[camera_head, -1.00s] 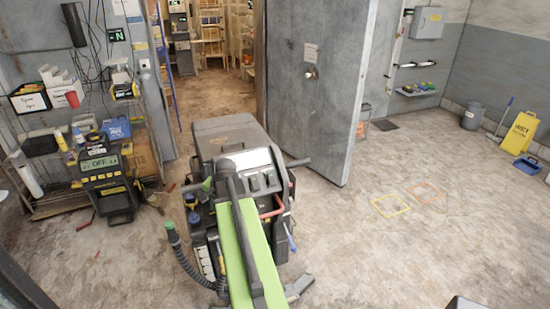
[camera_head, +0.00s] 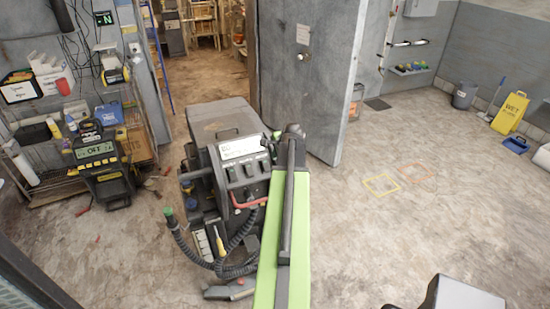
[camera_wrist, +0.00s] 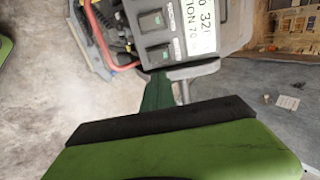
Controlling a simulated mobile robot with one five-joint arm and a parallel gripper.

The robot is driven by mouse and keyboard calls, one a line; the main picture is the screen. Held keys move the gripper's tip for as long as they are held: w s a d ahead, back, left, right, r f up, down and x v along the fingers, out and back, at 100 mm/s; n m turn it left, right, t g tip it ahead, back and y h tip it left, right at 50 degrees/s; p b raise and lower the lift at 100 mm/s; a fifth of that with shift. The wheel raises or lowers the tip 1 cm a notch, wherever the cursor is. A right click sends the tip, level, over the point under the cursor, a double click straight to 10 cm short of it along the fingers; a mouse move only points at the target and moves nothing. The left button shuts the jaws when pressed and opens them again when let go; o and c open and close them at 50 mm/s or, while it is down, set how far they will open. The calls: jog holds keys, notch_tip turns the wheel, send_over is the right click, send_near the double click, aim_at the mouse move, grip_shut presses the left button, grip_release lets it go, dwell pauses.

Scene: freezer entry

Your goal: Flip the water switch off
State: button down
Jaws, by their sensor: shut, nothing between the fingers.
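The grey floor-scrubber machine (camera_head: 222,118) stands ahead, with a black control panel and a white display. Dark rocker switches (camera_head: 248,170) sit in a row below the display. Two of these switches (camera_wrist: 157,54) show large in the wrist view, beside the display (camera_wrist: 197,27). I cannot read which one is the water switch. My green arm crosses the machine's right side in the head view. My gripper (camera_wrist: 158,92) shows as a dark green tip just below the panel in the wrist view, shut and empty, apart from the switches. Its tips are unclear in the head view.
A red lever (camera_head: 251,203) and black hoses are at the machine's front. A grey handle (camera_wrist: 190,72) sticks out beside my gripper. A battery charger (camera_head: 100,160) and shelf stand left. A large grey door (camera_head: 308,70) is behind.

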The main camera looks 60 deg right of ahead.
aim_at(266, 163)
jog(key=b+x, duration=0.8)
jog(key=x, duration=0.4)
jog(key=shift+w+d+r, duration=0.1)
jog(key=shift+w+d, duration=0.05)
jog(key=shift+d, duration=0.05)
jog(key=shift+w+d, duration=0.1)
jog(key=shift+w, duration=0.05)
jog(key=shift+w+d+r, duration=0.1)
jog(key=shift+w+d, duration=0.1)
jog(key=shift+w, duration=0.1)
jog(key=shift+f+g+y, duration=0.25)
jog(key=shift+g+y, duration=0.05)
jog(key=shift+s+a, duration=0.1)
